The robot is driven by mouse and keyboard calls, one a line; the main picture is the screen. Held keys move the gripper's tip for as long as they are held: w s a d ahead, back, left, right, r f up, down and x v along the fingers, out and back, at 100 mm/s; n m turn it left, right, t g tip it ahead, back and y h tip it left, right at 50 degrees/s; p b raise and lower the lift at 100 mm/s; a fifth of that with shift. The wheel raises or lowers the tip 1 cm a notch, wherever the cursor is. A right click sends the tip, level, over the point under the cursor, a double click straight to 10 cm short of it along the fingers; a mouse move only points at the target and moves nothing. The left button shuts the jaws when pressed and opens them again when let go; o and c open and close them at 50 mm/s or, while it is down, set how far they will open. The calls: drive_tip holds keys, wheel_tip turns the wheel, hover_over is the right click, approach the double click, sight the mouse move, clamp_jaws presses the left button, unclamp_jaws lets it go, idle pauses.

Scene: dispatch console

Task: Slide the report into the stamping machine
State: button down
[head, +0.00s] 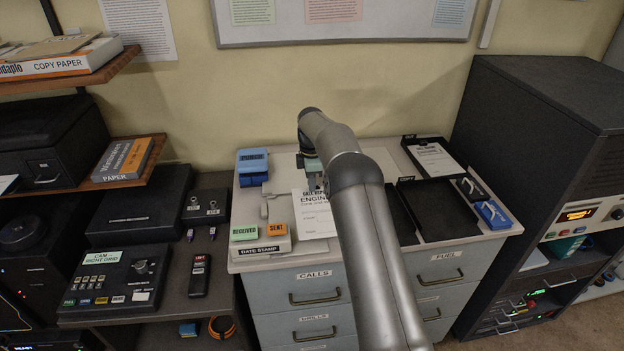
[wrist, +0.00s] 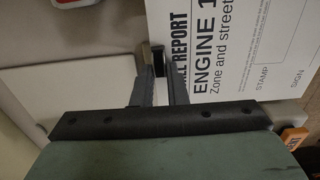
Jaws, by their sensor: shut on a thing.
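The report (head: 316,214) is a white sheet with the heading "ENGINE" in the head view, lying flat over the counter right of the stamping machine. In the wrist view the report (wrist: 240,50) shows boxes marked STAMP and SIGN. My gripper (head: 314,184) is at the heading end of the report. In the wrist view my gripper (wrist: 158,72) is shut on the report's edge; its fingers partly hide that edge. The stamping machine (head: 262,248) is a beige box labelled DATE STAMP, with a green RECEIVED button and an orange SENT button. Its slot cannot be made out.
A blue punch (head: 252,162) stands behind the stamping machine. Right of my arm are a black tray (head: 437,208), a tray with a form (head: 435,158) and small black and blue holders (head: 492,214). A lower desk with a control panel (head: 115,280) is at left.

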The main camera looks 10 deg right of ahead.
sight(301, 190)
drive_tip(key=f+b, duration=0.1)
drive_tip(key=f, duration=0.2)
drive_tip(key=shift+a+b, duration=0.2)
drive_tip(key=shift+b, duration=0.1)
drive_tip(key=shift+a+f, duration=0.15)
drive_tip(key=shift+f, duration=0.05)
drive_tip(key=a, duration=0.2)
drive_tip(key=shift+w+a+r+p, duration=0.1)
drive_tip(key=shift+a+r+p, duration=0.05)
drive_tip(key=shift+a+p, duration=0.2)
drive_tip(key=shift+a, duration=1.65)
drive_tip(key=shift+w+a+f+p, duration=0.1)
drive_tip(key=shift+a+f+p, duration=0.1)
drive_tip(key=shift+a, duration=0.2)
drive_tip(key=shift+a+f+p, duration=0.1)
drive_tip(key=shift+a+p, duration=0.1)
drive_tip(key=shift+a, duration=0.15)
drive_tip(key=c, duration=0.8)
unclamp_jaws()
drive_tip(key=shift+r, duration=0.15)
wheel_tip(301, 190, up, 7)
drive_tip(key=p, duration=0.4)
drive_tip(key=shift+p, duration=0.3)
